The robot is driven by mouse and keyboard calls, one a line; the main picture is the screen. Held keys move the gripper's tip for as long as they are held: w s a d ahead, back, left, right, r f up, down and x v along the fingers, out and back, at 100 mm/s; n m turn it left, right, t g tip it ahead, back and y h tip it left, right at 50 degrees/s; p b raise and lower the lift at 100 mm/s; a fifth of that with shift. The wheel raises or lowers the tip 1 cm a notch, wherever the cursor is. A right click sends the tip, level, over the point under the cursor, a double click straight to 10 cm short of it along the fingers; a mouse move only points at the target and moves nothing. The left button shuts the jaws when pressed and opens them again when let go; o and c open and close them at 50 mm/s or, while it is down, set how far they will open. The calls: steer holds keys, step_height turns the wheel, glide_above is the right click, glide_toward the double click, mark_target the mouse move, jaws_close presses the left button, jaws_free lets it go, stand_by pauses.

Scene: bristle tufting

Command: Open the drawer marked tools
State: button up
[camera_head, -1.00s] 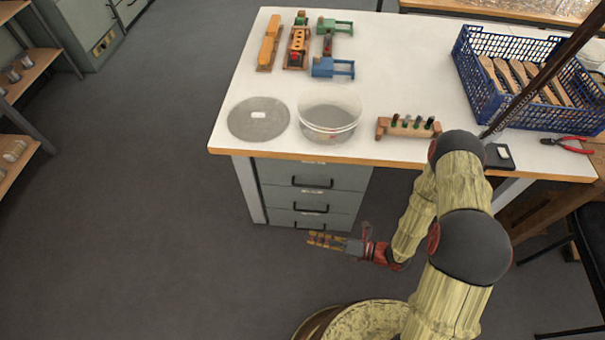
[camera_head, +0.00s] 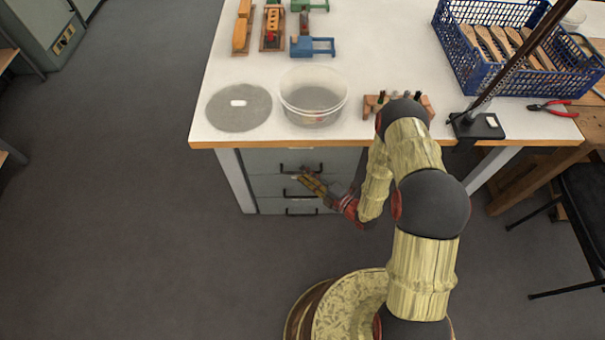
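A grey drawer unit stands under the near left part of the workbench, with three drawers stacked in it. The top drawer (camera_head: 262,160), middle drawer (camera_head: 268,186) and bottom drawer (camera_head: 272,205) each have a dark bar handle, and all look closed. Small pale labels show on the fronts, but the word on them is too small to read, so I cannot tell which is marked tools. My gripper (camera_head: 301,174) is in front of the unit, its yellowish fingers pointing up and left near the top and middle handles. Contact with a handle and the finger gap are unclear.
The white workbench (camera_head: 390,60) overhangs the drawers. A black stool (camera_head: 590,200) stands right. Floor at left is clear.

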steer(key=shift+x, duration=1.05)
steer(key=shift+c, duration=1.2)
steer(key=c, duration=0.4)
jaws_close()
